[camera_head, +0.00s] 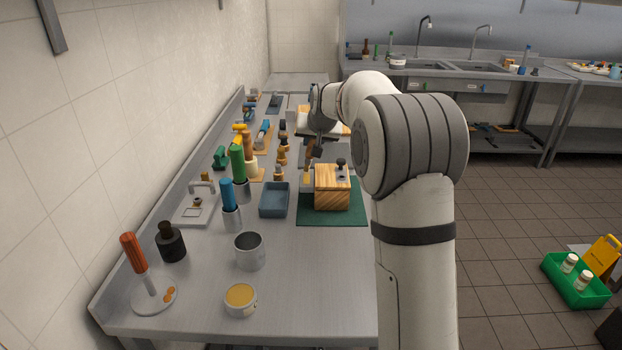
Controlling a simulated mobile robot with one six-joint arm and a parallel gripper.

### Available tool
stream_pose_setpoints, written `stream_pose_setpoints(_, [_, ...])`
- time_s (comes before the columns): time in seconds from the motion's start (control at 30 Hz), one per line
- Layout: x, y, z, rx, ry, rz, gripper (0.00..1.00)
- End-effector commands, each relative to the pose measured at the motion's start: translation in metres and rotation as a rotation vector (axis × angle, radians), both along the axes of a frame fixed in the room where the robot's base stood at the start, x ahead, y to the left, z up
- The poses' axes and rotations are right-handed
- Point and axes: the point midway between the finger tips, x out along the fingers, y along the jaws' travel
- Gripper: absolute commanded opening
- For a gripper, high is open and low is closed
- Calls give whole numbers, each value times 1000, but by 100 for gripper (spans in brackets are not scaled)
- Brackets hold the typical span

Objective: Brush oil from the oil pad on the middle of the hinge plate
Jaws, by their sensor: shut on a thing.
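My gripper (315,145) is at the far end of my arm, above the bench and just behind and left of a wooden block. It is shut on a small brown tool with a yellowish lower end, which looks like a brush (307,172) pointing down. The wooden block (332,198) stands on a green mat (318,221). A small grey metal plate, likely the hinge plate (342,174), lies on its top with a black knob. A round tin with a yellow-orange top, possibly the oil pad (240,295), stands at the front of the bench. Brush contact cannot be told.
A blue tray (274,199), an empty metal cup (249,251), a black bottle (171,242) and a stand with a red-brown handle (134,253) are on the bench. Several coloured-handled tools line its left side. The front right of the bench is clear.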

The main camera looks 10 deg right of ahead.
Motion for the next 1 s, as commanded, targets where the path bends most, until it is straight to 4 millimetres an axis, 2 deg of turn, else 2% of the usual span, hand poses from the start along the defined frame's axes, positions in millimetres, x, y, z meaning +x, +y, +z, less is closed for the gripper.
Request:
stream_pose_setpoints(0.3, [0,0,-11,0,0,0,0])
stream_pose_setpoints(0.4, [1,0,-9,0,0,0,0])
stream_pose_setpoints(0.8, [25,-5,-6,0,0,0,0])
stream_pose_setpoints(1.0, [25,-5,-8,0,0,0,0])
